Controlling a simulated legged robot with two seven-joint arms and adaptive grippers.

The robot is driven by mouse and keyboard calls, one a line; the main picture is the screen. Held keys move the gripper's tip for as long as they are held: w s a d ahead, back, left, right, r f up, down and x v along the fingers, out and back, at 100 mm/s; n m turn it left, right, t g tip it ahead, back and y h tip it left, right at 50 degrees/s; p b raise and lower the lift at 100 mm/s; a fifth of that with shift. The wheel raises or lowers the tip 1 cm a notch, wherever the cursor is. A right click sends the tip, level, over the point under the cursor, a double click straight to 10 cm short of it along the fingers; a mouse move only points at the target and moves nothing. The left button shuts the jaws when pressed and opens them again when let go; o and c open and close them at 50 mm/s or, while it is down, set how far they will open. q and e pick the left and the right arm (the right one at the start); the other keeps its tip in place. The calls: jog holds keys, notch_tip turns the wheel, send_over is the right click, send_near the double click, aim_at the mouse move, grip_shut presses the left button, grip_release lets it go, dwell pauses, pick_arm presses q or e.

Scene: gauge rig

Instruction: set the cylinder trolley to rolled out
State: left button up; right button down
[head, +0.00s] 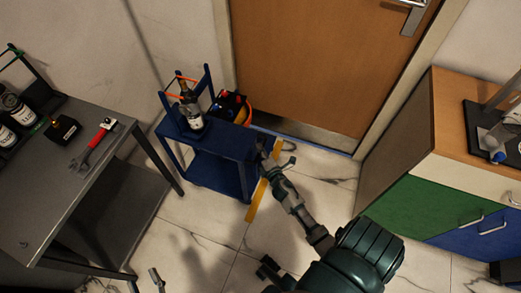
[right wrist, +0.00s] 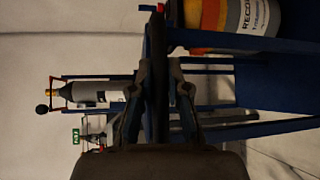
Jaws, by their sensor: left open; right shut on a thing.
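The blue cylinder trolley (head: 224,150) stands on the floor left of the door, with a grey gas cylinder (head: 191,112) upright on it between blue posts. My right gripper (head: 268,150) is at the trolley's right end. In the right wrist view its fingers (right wrist: 158,95) are closed around a dark bar of the trolley, whose blue frame (right wrist: 280,85) fills the right side. The cylinder (right wrist: 95,93) shows sideways there. My left gripper (head: 146,282) is only partly in view at the bottom edge, apart from the trolley, its fingers spread and empty.
A yellow floor strip (head: 256,200) lies beside the trolley's right end. A grey workbench (head: 75,185) is at left. A cabinet with green and blue drawers (head: 425,210) is at right. Tiled floor between is open.

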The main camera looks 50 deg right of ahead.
jog(key=shift+s+a+f, duration=0.15)
jog(key=shift+f, duration=0.35)
jog(key=c, duration=1.1)
grip_release()
jog(key=shift+c, duration=0.2)
jog(key=shift+r, duration=0.15)
jog(key=shift+r, duration=0.1)
jog(key=v, duration=1.1)
jog(key=shift+s, duration=0.35)
jog(key=shift+a, duration=0.1)
